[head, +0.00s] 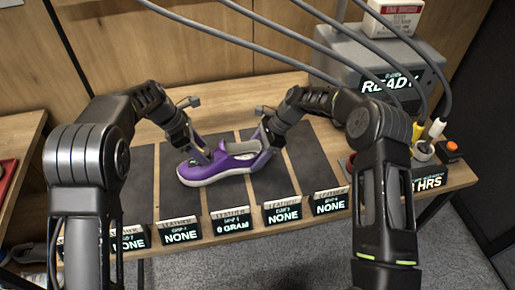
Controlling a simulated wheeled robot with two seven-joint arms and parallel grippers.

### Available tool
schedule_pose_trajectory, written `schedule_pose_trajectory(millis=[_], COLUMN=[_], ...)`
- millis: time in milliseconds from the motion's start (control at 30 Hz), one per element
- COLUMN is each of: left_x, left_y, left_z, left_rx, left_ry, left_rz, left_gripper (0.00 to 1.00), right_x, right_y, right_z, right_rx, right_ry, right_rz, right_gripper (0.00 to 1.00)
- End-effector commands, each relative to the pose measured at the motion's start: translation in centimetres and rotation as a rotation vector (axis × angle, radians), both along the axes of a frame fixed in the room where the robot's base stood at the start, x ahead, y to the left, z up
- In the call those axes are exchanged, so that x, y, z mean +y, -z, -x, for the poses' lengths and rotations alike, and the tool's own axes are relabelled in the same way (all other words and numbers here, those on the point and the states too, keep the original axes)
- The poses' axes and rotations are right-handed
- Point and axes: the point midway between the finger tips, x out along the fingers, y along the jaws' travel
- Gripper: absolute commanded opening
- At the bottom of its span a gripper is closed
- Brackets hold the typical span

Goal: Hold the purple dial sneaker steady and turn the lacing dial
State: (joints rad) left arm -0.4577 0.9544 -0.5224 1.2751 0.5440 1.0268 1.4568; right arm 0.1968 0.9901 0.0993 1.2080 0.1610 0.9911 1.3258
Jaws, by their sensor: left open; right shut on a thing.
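A purple sneaker (232,159) with a white sole lies on the dark mats of the bench, its toe pointing left and its heel right. A small dark dial with a green mark (204,158) shows on its upper near the tongue. My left gripper (202,154) is open, its fingertips at the dial area; whether they touch it is too small to tell. My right gripper (268,146) is shut on the heel end of the sneaker. The fingers hide part of the heel and the collar.
Several small black display signs (233,223) line the bench's front edge. A grey machine (375,65) reading READY stands at the back right, with hoses hanging above the bench. Cups and cables crowd the right end (424,150). Bare wood (245,98) lies behind the mats.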

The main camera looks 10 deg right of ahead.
Motion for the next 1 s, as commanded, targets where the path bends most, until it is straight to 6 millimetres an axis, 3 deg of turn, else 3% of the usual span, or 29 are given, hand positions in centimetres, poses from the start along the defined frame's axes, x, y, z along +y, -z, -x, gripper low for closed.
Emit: schedule_pose_trajectory(millis=[400,900,967,1000], left_x=[-0.5,2.5,2.9,2.9], left_y=[0.0,-10.3,-11.5,-11.1], left_z=[0.8,3.6,4.0,4.5], left_rx=[-0.006,-0.003,-0.002,-0.006], left_ry=[-0.751,-0.754,-0.754,-0.685], left_rz=[-0.005,0.006,0.006,-0.016], left_gripper=[0.56,0.56,0.56,0.56], right_x=[0.0,0.0,0.0,0.0], right_y=[0.0,0.0,0.1,0.1], right_z=[0.0,0.0,0.0,0.0], right_rx=[-0.001,0.0,0.0,0.0], right_ry=[0.001,0.0,0.0,0.0], right_rz=[0.0,0.001,0.001,0.001], right_gripper=[0.12,0.12,0.12,0.12])
